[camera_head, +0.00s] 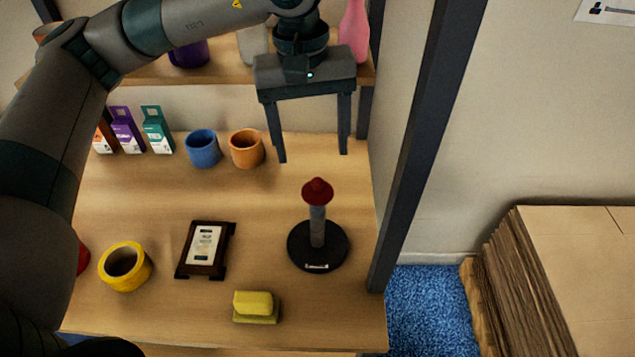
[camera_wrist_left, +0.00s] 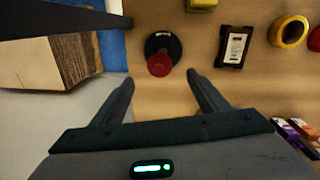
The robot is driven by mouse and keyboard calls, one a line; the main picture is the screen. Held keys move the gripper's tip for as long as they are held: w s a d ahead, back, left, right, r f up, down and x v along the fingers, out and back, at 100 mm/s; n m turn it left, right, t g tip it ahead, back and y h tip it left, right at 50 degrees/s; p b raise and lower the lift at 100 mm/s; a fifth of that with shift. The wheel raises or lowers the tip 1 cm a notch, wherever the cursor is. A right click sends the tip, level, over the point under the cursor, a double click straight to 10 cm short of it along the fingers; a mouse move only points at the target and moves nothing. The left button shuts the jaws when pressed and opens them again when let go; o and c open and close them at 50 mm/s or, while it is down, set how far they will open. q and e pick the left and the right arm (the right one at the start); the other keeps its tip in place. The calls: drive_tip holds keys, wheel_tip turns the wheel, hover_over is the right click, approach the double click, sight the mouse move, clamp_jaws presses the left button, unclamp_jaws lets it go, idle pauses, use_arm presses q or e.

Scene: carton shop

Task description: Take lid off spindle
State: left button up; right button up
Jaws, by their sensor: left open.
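A red lid (camera_head: 317,190) sits on top of the spindle (camera_head: 318,226), a grey upright post on a round black base (camera_head: 317,254) at the right of the wooden shelf. My left gripper (camera_head: 313,156) is open and empty, fingers pointing down, above and behind the lid in the head view. In the left wrist view the red lid (camera_wrist_left: 159,65) shows ahead of the fingertips (camera_wrist_left: 159,76), between their lines, apart from both. The black base (camera_wrist_left: 163,43) shows partly behind it. My right gripper is not in view.
A framed card (camera_head: 205,249), yellow tape roll (camera_head: 125,266) and yellow sponge-like block (camera_head: 254,305) lie left and front of the spindle. Blue (camera_head: 202,148) and orange (camera_head: 246,148) cups stand behind. A dark post (camera_head: 421,140) rises at the right; the upper shelf (camera_head: 220,66) is behind.

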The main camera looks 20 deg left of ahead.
sight(316, 181)
use_arm(q)
wheel_tip(316, 181, down, 4)
drive_tip(key=shift+d+r+p, duration=0.1)
drive_tip(key=shift+p, duration=0.6)
drive_tip(key=shift+f, duration=0.6)
drive_tip(key=f+p, duration=0.2)
drive_tip(key=shift+w+p, duration=0.3)
drive_tip(key=shift+w, duration=0.05)
drive_tip(key=shift+w+f+p, duration=0.1)
drive_tip(key=shift+f+p, duration=0.45)
drive_tip(key=shift+f, duration=0.4)
drive_tip(key=shift+d+f, duration=0.1)
drive_tip(key=shift+f, duration=0.55)
drive_tip(key=c, duration=1.1)
